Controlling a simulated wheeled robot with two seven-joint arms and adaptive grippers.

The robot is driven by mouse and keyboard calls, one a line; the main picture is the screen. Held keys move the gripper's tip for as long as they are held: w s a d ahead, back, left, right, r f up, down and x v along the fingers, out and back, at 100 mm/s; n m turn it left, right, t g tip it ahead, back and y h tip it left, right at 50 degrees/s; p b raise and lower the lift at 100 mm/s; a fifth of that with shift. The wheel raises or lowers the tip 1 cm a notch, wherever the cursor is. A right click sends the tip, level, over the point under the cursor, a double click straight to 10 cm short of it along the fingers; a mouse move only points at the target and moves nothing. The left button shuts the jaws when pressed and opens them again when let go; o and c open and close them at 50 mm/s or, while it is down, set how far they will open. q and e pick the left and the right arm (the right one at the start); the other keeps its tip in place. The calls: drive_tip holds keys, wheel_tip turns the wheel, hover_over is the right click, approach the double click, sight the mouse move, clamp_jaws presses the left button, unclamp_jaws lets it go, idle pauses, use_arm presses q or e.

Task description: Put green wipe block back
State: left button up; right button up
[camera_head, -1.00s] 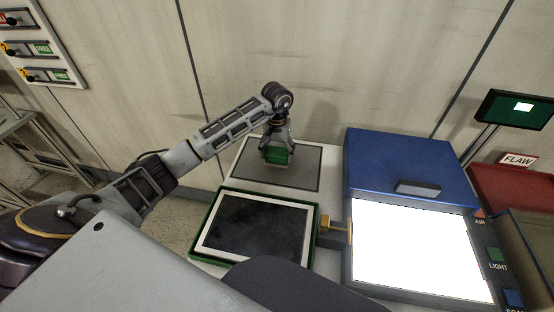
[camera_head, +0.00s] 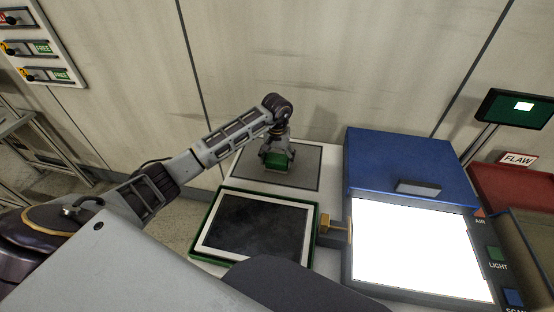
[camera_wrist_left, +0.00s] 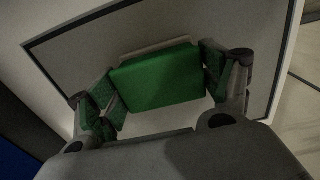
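The green wipe block (camera_head: 276,161) rests on the grey pad (camera_head: 308,168) of the white-edged board behind the dark screen. In the left wrist view the block (camera_wrist_left: 158,78) lies flat, with a pale edge along its far side. My left gripper (camera_head: 277,155) is down over the block from above. Its two green-padded fingers (camera_wrist_left: 165,88) stand one on each side of the block, spread, with narrow gaps beside it. The gripper is open around the block. My right gripper is not in view.
A green-framed dark panel (camera_head: 255,226) lies in front of the pad. A blue-lidded box (camera_head: 400,165) with a bright white light surface (camera_head: 415,250) stands to the right. A red tray (camera_head: 505,190) and a small monitor (camera_head: 515,108) are farther right. The wall is behind.

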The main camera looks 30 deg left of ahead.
sight(277, 158)
use_arm(q)
drive_tip(key=shift+o, duration=1.2)
drive_tip(key=shift+r, duration=0.15)
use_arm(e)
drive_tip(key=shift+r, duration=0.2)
use_arm(q)
drive_tip(key=shift+r, duration=0.7)
wheel_tip(277, 158, up, 8)
drive_tip(key=shift+r, duration=0.2)
wheel_tip(277, 158, up, 2)
drive_tip(key=shift+r, duration=0.1)
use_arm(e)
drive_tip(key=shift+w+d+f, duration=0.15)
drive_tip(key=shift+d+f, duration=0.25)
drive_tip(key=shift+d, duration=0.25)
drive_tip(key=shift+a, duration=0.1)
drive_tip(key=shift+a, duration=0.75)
